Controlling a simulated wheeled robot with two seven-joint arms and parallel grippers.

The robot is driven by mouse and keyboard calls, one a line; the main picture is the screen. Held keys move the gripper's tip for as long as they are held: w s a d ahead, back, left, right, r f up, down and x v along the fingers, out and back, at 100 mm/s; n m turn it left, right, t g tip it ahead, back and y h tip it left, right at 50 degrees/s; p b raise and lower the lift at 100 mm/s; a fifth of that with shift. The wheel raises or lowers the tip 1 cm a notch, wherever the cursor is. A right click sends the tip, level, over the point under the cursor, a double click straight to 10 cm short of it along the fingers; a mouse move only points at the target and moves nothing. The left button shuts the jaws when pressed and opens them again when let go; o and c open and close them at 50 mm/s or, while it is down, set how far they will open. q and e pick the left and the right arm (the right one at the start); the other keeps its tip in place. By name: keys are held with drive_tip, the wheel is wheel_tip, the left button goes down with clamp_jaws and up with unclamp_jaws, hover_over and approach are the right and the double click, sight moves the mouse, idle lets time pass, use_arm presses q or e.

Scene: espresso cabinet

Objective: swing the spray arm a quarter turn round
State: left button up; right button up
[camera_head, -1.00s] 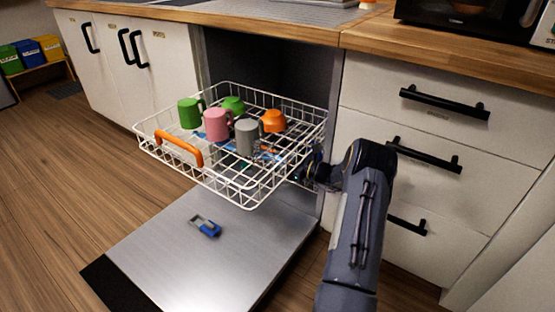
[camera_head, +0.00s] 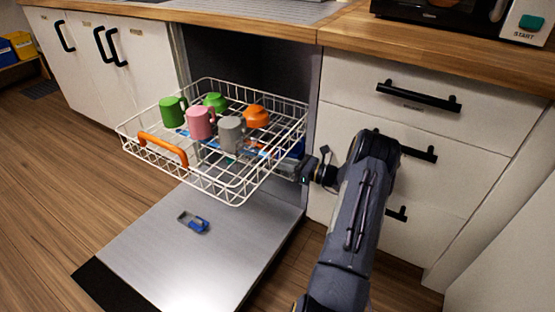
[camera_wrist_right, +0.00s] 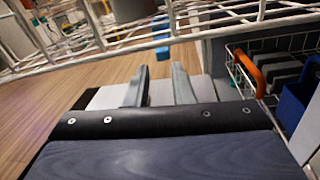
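Thin blue parts, apparently the spray arm (camera_head: 250,149), show through the wires under the mugs in the rack; most of it is hidden. In the right wrist view a small blue piece (camera_wrist_right: 162,52) hangs just below the rack wires, beyond the fingers. The white wire rack (camera_head: 212,188) is pulled out over the open door. My right gripper (camera_wrist_right: 158,86) has its fingers apart with nothing between them, below the rack level. In the head view it is at the rack's right side, its fingertips largely hidden. My left gripper is out of view.
Green, pink and grey mugs (camera_head: 200,124) and an orange cup (camera_head: 256,117) stand in the rack. A blue-and-grey piece (camera_head: 193,222) lies on the open door (camera_head: 170,260). Drawers with black handles (camera_head: 418,96) stand close on the right.

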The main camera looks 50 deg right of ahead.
drive_tip(key=s+m+p, duration=0.1)
drive_tip(key=m, duration=0.1)
drive_tip(key=s+a+m+p, duration=0.1)
drive_tip(key=m, duration=0.1)
drive_tip(key=s+m+h+p, duration=0.1)
drive_tip(key=s+m+p, duration=0.1)
drive_tip(key=m, duration=0.1)
drive_tip(key=shift+a+r, duration=0.15)
drive_tip(key=shift+r, duration=0.05)
clamp_jaws()
drive_tip(key=s+a+m+h+p, duration=0.1)
drive_tip(key=s+a+m+p, duration=0.35)
drive_tip(key=m, duration=0.55)
drive_tip(key=w+d+b, duration=0.2)
drive_tip(key=w+b, duration=0.2)
drive_tip(key=w, duration=0.7)
drive_tip(key=shift+w+d+m+t, duration=0.15)
drive_tip(key=shift+d+m+t, duration=0.15)
drive_tip(key=shift+m, duration=0.1)
drive_tip(key=shift+r, duration=0.1)
drive_tip(key=shift+w+d+b, duration=0.15)
drive_tip(key=shift+w+d, duration=0.05)
drive_tip(key=shift+d, duration=0.5)
drive_tip(key=shift+w+d+b, duration=0.15)
drive_tip(key=shift+w+d, duration=0.05)
drive_tip(key=shift+d, duration=0.45)
